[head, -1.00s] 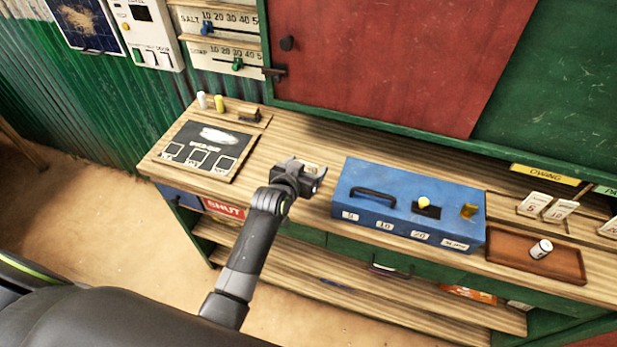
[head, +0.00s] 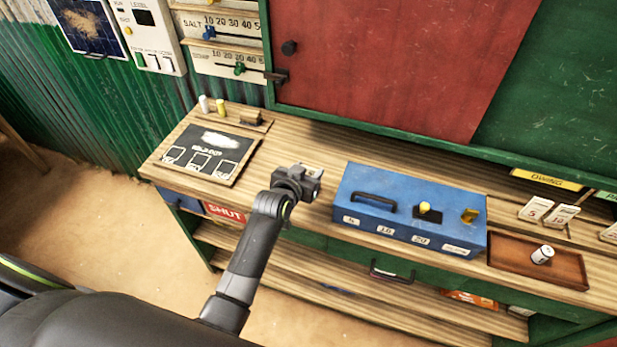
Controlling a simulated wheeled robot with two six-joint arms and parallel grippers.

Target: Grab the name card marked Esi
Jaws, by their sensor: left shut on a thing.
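My left gripper (head: 309,177) is over the counter, just left of the blue box. It is shut on a small pale card (head: 314,167), of which only a bit shows past the jaws. The gripper hides the rest, and I cannot read any name on it. I cannot tell whether the card still touches the counter. My right gripper is not in view.
The blue box (head: 392,220) with a black handle stands close right of the gripper. A brown tray (head: 510,272) holds a white cylinder (head: 542,254). A blackboard panel (head: 207,153) lies to the left. Bare counter (head: 262,163) lies between panel and gripper.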

